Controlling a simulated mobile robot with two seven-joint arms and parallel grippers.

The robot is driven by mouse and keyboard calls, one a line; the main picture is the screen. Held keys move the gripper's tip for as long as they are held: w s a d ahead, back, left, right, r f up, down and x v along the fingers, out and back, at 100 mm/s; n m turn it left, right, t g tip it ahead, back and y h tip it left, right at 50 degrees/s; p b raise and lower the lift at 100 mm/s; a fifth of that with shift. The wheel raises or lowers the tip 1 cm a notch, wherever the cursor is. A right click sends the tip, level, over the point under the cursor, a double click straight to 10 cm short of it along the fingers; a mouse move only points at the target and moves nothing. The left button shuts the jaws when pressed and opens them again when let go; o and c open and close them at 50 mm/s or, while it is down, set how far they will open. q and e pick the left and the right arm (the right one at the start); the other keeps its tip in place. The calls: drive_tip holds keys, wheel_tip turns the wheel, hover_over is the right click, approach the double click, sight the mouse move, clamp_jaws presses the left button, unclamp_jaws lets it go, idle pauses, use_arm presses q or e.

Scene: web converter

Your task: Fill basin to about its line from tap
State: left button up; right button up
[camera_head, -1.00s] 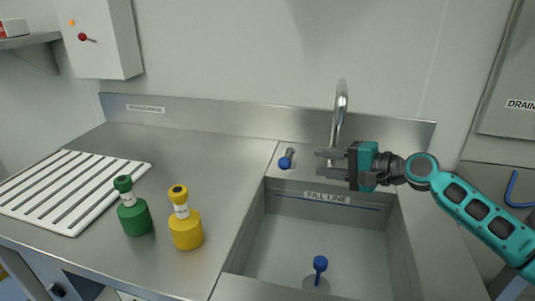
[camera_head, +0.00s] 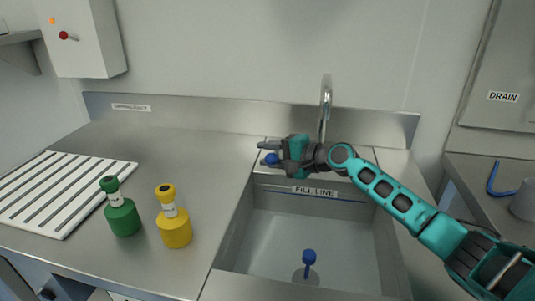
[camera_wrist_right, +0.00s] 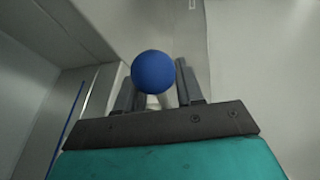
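The basin (camera_head: 350,232) is sunk in the counter at centre right, and no water or stream shows. A blue line and a FILL LINE label (camera_head: 315,191) mark its back wall. The tap spout (camera_head: 326,95) rises behind the basin. My right gripper (camera_head: 264,152) is open at the blue-knobbed tap lever (camera_head: 271,159). In the right wrist view, the blue knob (camera_wrist_right: 153,72) shows between the two spread fingers; contact cannot be told. A blue-topped plug (camera_head: 309,257) stands at the drain on the basin floor; whether it is seated is unclear. My left gripper is out of view.
A green bottle (camera_head: 122,216) and a yellow bottle (camera_head: 174,227) stand on the counter left of the basin. A white slatted rack (camera_head: 60,190) lies farther left. A DRAIN panel (camera_head: 503,97) and a blue hooked handle (camera_head: 494,180) are at the right.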

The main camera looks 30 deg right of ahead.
drive_tip(key=shift+w+a, duration=0.15)
drive_tip(key=shift+w, duration=0.05)
clamp_jaws()
idle(0.3)
